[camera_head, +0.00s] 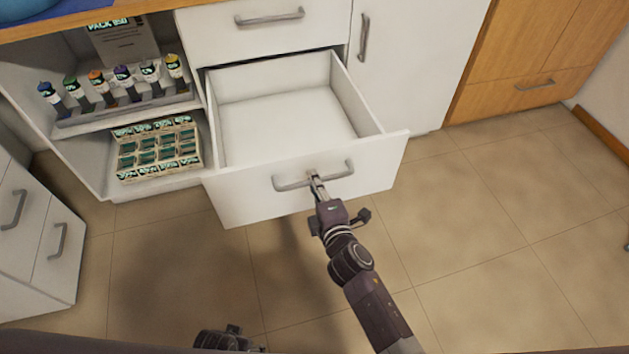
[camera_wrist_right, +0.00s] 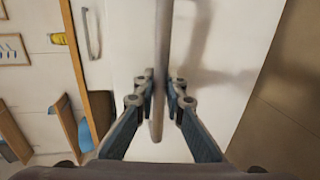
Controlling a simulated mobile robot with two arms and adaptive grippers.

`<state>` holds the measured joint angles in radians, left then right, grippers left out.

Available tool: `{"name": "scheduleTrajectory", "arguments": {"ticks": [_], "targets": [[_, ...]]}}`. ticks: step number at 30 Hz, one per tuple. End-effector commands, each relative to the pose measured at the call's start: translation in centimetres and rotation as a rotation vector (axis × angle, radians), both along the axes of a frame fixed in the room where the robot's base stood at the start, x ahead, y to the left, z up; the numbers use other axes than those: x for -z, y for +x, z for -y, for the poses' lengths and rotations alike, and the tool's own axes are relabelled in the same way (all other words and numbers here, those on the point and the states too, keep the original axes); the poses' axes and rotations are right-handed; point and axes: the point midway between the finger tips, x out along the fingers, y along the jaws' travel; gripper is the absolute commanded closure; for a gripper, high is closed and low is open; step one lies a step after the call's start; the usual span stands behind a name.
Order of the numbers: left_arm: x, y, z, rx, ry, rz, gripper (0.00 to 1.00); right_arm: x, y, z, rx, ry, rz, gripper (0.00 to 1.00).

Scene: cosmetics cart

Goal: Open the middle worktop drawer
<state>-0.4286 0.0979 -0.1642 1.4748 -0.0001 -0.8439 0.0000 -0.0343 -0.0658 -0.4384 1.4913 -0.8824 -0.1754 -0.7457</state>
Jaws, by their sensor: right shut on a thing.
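A white drawer (camera_head: 290,118) under the worktop is pulled well out, and its inside is empty. Its grey bar handle (camera_head: 335,173) is on the front panel. My right gripper (camera_head: 317,185) is shut on this handle. In the right wrist view the handle (camera_wrist_right: 161,60) runs upright between the two fingers of the right gripper (camera_wrist_right: 159,95). A shut white drawer (camera_head: 262,32) is directly above the open one. My left gripper (camera_head: 227,340) only partly shows at the bottom edge, and its fingers cannot be made out.
An open shelf left of the drawer holds a rack of small bottles (camera_head: 120,105) and a tray of small boxes (camera_head: 157,150). A white cabinet door (camera_head: 410,60) is to the right. Another white drawer unit (camera_head: 35,235) stands at lower left. The tiled floor (camera_head: 490,230) at right is clear.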

Motion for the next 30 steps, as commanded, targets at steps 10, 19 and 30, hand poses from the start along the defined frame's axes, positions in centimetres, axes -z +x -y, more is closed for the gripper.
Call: {"name": "scheduleTrajectory", "arguments": {"ticks": [10, 19, 30], "targets": [[-0.1, 0.2, -0.1, -0.001, 0.000, 0.003, 0.36, 0.0, 0.0, 0.0, 0.000, 0.000, 0.000, 0.72], [0.0, -0.1, 0.0, -0.002, -0.001, -0.002, 0.36, 0.0, -0.2, 0.1, 0.000, 0.000, 0.000, 0.72], [0.0, 0.0, -0.1, -0.001, 0.001, -0.001, 0.36, -1.0, -5.4, 1.8, 0.000, -0.001, -0.003, 0.72]]}}
